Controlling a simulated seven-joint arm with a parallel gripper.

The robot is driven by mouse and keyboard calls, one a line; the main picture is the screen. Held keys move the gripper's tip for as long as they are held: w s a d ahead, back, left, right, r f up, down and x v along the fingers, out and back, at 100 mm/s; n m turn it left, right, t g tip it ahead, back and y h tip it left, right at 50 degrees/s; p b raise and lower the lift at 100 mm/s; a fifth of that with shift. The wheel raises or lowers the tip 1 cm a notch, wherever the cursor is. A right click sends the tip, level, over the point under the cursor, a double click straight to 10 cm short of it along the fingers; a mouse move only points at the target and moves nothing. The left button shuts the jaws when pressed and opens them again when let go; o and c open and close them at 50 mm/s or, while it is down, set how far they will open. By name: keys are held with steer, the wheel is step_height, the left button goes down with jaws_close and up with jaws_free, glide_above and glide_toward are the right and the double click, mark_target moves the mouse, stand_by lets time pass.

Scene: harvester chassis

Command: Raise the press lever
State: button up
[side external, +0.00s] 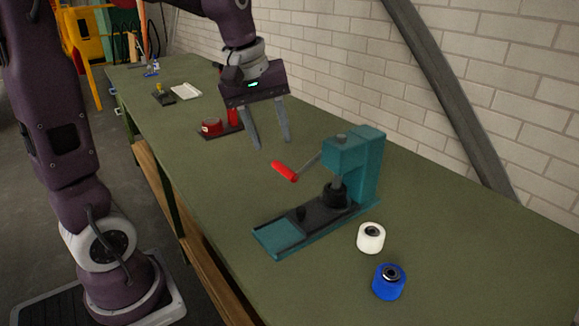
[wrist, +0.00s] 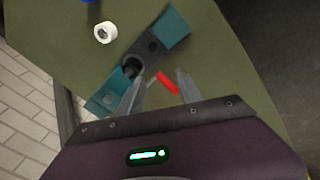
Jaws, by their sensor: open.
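The teal press (side external: 352,165) stands on the green table, its flat base reaching toward the front left. Its lever ends in a red handle (side external: 285,171), which hangs out to the left of the press, low above the table. My gripper (side external: 273,143) is open and empty, above and a little behind the red handle, not touching it. In the wrist view the red handle (wrist: 167,82) shows between and just beyond the two fingertips (wrist: 160,78). The press head (wrist: 105,101) is partly hidden by the left finger there.
A white roller (side external: 371,238) and a blue roller (side external: 389,282) stand right of the press. A red item on a dark tray (side external: 212,129) lies behind my gripper. A white tray (side external: 186,91) is farther back. A brick wall (side external: 480,90) runs along the right side.

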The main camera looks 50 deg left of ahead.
mark_target(280, 163)
steer(key=w+a+f+n+g, duration=0.1)
steer(key=w+a+f+n, duration=0.55)
steer(key=a, duration=0.25)
steer(key=f, duration=0.3)
steer(key=w+f, duration=0.1)
steer(key=f, duration=0.3)
steer(key=shift+w, duration=0.2)
steer(key=shift+c, duration=0.4)
jaws_close()
